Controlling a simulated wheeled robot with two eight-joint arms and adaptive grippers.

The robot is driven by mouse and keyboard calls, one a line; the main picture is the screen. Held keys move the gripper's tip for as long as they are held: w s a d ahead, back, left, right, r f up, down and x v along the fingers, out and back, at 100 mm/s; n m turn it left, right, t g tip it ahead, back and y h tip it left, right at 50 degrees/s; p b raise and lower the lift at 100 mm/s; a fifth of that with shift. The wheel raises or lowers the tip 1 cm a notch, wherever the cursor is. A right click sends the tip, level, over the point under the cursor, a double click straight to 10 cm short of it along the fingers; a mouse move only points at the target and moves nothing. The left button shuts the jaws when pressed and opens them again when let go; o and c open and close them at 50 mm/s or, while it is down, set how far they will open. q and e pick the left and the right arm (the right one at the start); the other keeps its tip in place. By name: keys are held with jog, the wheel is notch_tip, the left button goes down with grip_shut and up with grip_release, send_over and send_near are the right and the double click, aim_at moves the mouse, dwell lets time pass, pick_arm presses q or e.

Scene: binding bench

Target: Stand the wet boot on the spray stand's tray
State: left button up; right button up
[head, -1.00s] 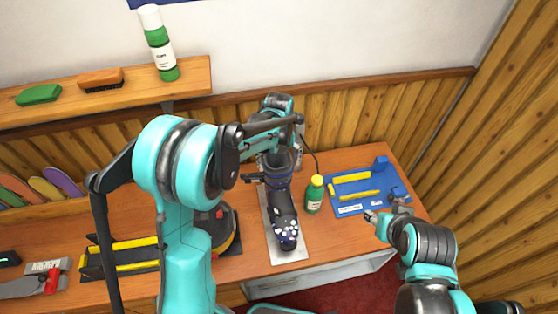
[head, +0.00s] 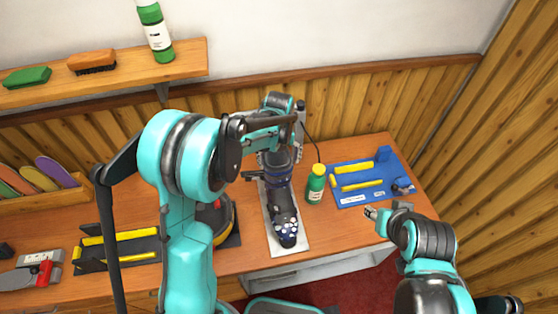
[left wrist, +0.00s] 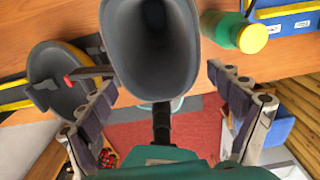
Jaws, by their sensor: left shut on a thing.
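The boot (head: 284,207) is dark, with pale spots on its toe. It is upright with its toe toward me, over a pale grey tray (head: 291,249) on the bench. I cannot tell whether its sole touches the tray. My left gripper (head: 268,166) is shut on the boot's upper part. In the left wrist view, the boot's grey open cuff (left wrist: 150,45) lies between the fingers of my left gripper (left wrist: 160,74). My right gripper (head: 372,213) is apart from the boot, at the bench's front edge; its finger opening is too small to judge.
A green bottle with a yellow cap (head: 315,186) stands close right of the tray. Farther right is a blue mat (head: 350,199) with yellow parts. Left of the tray is a round dark and yellow device (head: 222,225). A shelf (head: 190,62) runs along the wall.

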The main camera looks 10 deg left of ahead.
pick_arm(q)
jog(key=shift+f+b, duration=0.35)
dwell(0.6)
jog(key=o, duration=1.6)
jog(key=shift+s, duration=0.1)
notch_tip(320, 180, up, 12)
jog(key=shift+r, duration=0.1)
